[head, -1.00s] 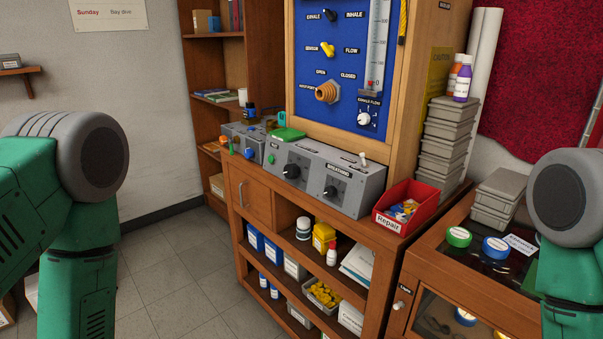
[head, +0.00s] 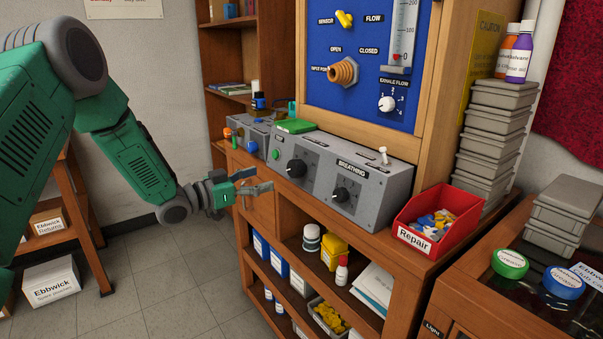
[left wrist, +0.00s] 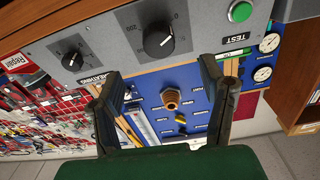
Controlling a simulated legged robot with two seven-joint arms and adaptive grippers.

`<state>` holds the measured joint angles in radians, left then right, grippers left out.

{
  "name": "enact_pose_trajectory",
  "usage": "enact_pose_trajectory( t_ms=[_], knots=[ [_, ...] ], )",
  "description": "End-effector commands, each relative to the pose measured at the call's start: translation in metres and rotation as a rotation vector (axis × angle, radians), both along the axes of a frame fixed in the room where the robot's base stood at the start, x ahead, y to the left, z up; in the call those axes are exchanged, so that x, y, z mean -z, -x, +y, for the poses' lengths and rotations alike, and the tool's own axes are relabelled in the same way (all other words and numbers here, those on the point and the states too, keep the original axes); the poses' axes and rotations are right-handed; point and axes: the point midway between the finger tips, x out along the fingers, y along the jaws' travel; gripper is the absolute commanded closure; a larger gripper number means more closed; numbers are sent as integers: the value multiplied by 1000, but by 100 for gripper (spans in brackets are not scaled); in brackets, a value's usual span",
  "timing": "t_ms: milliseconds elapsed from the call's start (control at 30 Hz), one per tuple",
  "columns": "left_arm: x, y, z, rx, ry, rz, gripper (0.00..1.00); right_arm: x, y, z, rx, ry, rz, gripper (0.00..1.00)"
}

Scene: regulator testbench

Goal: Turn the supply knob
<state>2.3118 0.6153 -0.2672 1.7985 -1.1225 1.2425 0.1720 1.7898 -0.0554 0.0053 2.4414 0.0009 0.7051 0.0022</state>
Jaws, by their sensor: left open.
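Two black knobs sit on the grey bench console: a left one (head: 297,168), also in the left wrist view (left wrist: 158,40), and a right one (head: 340,194), also there (left wrist: 72,61), near the word BREATHING. I cannot read a supply label on either. In the wrist view the left knob has a number scale and sits near a green button (left wrist: 240,11). My left gripper (head: 266,182) is open and empty, in front of the console and apart from the knobs. In the wrist view its fingers (left wrist: 160,78) are spread, with the left knob beyond the gap. My right gripper is not in view.
The blue panel (head: 358,95) with an orange-brown port and exhale flow knob rises behind the console. A red Repair bin (head: 437,220) stands right of it, by stacked grey boxes (head: 494,130). Open shelves lie below.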

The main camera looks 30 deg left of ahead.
Motion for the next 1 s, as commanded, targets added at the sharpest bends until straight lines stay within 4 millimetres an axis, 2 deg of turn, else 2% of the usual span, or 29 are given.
enact_pose_trajectory(
  t_ms=[200,400,600,933,1000],
  knots=[
    [3,-46,-19,2,-2,-1,35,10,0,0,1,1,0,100],
    [4,-78,-30,0,2,0,35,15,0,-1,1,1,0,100],
    [3,-94,-37,0,3,1,35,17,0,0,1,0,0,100],
    [1,-97,-41,-1,1,2,35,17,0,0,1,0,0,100],
    [1,-97,-40,-1,2,2,60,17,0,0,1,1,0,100]
  ],
)
